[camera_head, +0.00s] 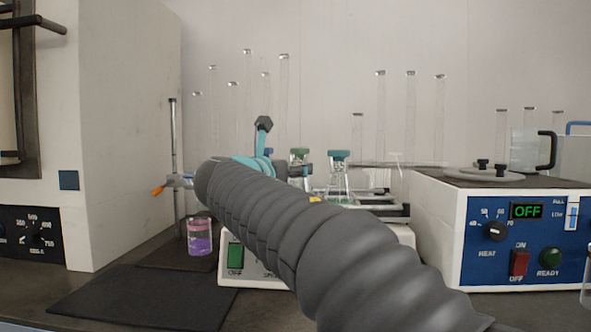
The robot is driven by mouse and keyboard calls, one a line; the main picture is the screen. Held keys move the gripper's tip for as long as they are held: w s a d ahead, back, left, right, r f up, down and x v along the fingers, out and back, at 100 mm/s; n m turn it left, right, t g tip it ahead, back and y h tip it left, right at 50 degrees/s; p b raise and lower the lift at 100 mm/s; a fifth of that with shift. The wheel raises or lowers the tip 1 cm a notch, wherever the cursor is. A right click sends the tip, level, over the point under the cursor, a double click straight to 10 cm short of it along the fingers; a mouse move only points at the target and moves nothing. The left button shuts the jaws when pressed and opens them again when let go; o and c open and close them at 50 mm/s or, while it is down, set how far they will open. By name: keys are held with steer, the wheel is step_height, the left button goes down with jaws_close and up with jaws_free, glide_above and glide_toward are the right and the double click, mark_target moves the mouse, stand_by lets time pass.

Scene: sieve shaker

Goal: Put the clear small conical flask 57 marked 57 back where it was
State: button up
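Two stoppered glass vessels show beyond my arm. One is a clear conical flask (339,186) with a teal stopper and a little pale green at its bottom, standing upright on or in front of the white device. The other is a vessel with a green stopper (299,154), its body mostly hidden. I cannot read a 57 on either. My ribbed arm crosses the middle of the view. A dark part beyond it, apparently my gripper (296,171), overlaps the neck of the green-stoppered vessel. Its fingers are too hidden to show whether they hold it.
A white device with a green switch (236,256) stands behind my arm. A beaker of purple liquid (200,238) is left of it, by a rod stand (174,130). A blue-fronted heater (525,240) is right. A dark mat (140,298) lies clear at front left.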

steer(key=v, duration=0.9)
steer(key=shift+s, duration=0.4)
steer(key=shift+a, duration=0.15)
